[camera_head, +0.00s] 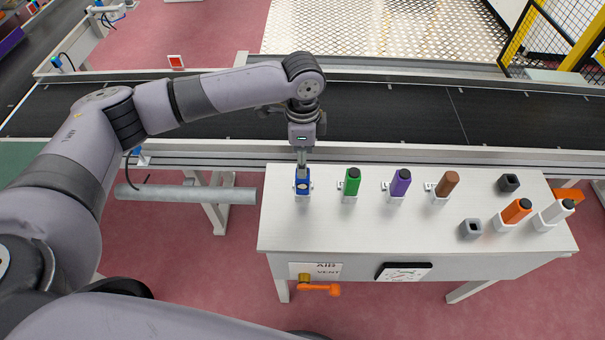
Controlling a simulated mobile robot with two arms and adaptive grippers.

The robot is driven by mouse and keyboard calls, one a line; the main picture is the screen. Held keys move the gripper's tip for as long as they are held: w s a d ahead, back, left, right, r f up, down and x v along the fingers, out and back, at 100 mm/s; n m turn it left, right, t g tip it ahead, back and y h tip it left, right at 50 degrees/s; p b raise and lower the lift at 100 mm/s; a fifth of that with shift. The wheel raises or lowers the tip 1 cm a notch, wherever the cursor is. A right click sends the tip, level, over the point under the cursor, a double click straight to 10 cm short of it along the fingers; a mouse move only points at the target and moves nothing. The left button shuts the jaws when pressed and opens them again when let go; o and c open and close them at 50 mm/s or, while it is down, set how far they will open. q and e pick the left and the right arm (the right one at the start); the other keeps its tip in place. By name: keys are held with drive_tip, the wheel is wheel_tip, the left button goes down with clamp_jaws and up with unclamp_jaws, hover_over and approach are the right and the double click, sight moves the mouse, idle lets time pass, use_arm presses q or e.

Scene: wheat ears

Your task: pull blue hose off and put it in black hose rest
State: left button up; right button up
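The blue hose (302,183) stands in a white holder near the left end of the white table. My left gripper (302,165) points straight down with its fingertips at the top of the blue hose. I see the fingers edge-on, so I cannot tell whether they are closed on it. My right gripper is not in view.
Green (351,182), purple (400,182) and brown (447,184) hoses stand in a row right of the blue one. Orange (516,211) and white (560,209) ones are at right. The table's (370,225) front middle is clear. A conveyor (400,115) runs behind.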

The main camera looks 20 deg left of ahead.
sight(303, 184)
use_arm(q)
wheel_tip(303, 184, down, 9)
drive_tip(key=shift+r+p, duration=0.1)
drive_tip(key=shift+p, duration=0.3)
drive_tip(key=shift+c, duration=0.2)
clamp_jaws()
idle(0.8)
drive_tip(key=shift+r+p, duration=0.65)
drive_tip(key=shift+p, duration=0.25)
idle(0.6)
drive_tip(key=c, duration=0.6)
unclamp_jaws()
clamp_jaws()
